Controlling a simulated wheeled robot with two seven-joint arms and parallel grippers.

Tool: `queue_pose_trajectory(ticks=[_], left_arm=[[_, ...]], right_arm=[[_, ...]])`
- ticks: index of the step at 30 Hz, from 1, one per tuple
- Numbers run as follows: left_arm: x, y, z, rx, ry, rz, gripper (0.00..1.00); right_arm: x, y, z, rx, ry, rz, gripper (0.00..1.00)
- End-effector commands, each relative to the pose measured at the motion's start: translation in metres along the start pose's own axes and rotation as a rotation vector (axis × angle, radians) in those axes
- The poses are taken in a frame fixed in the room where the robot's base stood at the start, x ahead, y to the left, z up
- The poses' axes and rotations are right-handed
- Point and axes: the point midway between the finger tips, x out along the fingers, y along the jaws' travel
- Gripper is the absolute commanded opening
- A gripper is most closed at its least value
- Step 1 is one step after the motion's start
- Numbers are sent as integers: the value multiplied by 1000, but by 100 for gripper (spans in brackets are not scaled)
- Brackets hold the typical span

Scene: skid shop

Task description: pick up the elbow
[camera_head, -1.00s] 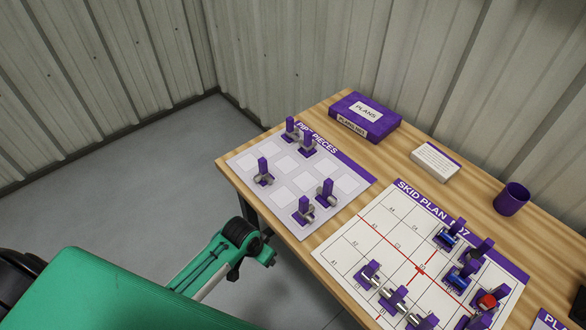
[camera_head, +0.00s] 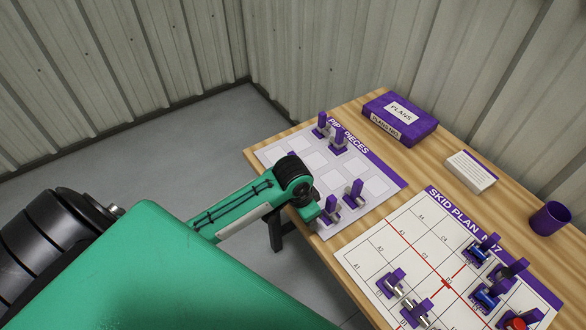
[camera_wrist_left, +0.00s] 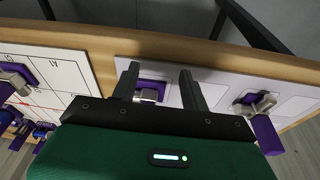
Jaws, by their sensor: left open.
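Several purple-based pieces with grey metal fittings stand on the white pieces sheet (camera_head: 375,182). Two are at its far end, one piece (camera_head: 321,127) and another (camera_head: 338,141). Two are at its near end, one piece (camera_head: 354,195) and another (camera_head: 329,209). I cannot tell which is the elbow. My left arm reaches over the sheet's near-left edge and hides part of it. In the left wrist view my left gripper (camera_wrist_left: 160,82) is open. A purple and silver piece (camera_wrist_left: 149,95) shows between its fingers, not gripped. Another piece (camera_wrist_left: 257,112) stands to the right.
The skid plan board (camera_head: 409,242) with several fittings lies to the right of the sheet. A purple plans box (camera_head: 400,118), a white block (camera_head: 471,171) and a purple cup (camera_head: 551,218) stand at the table's back. A corrugated wall rises behind.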

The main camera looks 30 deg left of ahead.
Motion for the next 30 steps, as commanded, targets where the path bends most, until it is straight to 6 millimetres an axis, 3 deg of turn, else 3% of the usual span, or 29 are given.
queue_pose_trajectory(ticks=[8,18,25,30], left_arm=[[-37,-66,-42,19,-79,-28,45],[-116,-154,-74,-45,-177,-53,45],[-142,-178,-78,-79,-201,-52,45],[-124,-179,-73,-81,-206,-50,45]], right_arm=[[1,-1,0,0,0,-1,45],[3,-1,0,0,0,-1,45],[3,0,0,0,0,0,45],[-1,1,0,0,0,1,45]])
